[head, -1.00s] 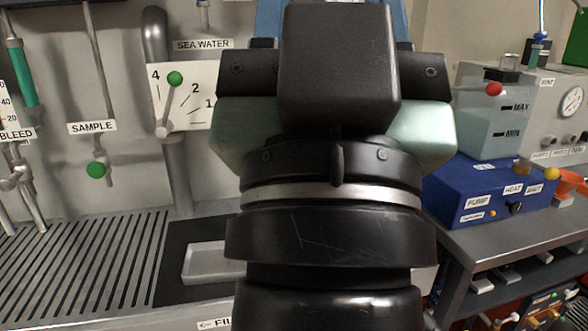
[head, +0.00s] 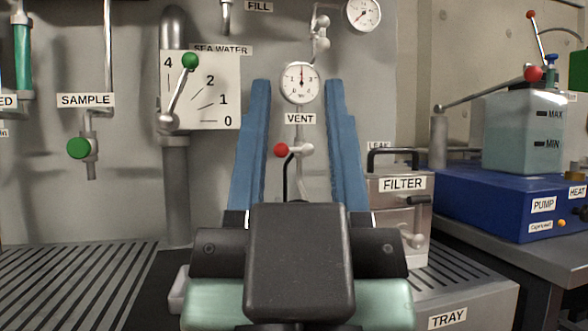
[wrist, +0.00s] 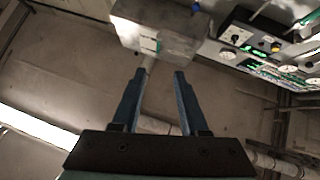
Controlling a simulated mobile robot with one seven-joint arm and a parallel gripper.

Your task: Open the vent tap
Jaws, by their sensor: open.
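The vent tap (head: 282,150) has a red ball handle on a small pipe fitting, under the VENT label (head: 300,119) and a round gauge (head: 300,84) on the grey panel. In the head view it shows between the two blue fingers of my gripper (head: 298,88). The fingers are spread apart and hold nothing. The handle points to the left. I cannot tell how far the fingertips are from the panel. In the wrist view my gripper (wrist: 160,72) is open, with a floor-like surface and equipment beyond it; the vent tap cannot be made out there.
A FILTER box (head: 402,205) stands right of my gripper. A blue PUMP unit (head: 500,195) with a clear tank (head: 524,130) is further right. The SEA WATER lever (head: 178,95) and SAMPLE tap (head: 79,148) are to the left. A slatted drain (head: 65,285) lies below them.

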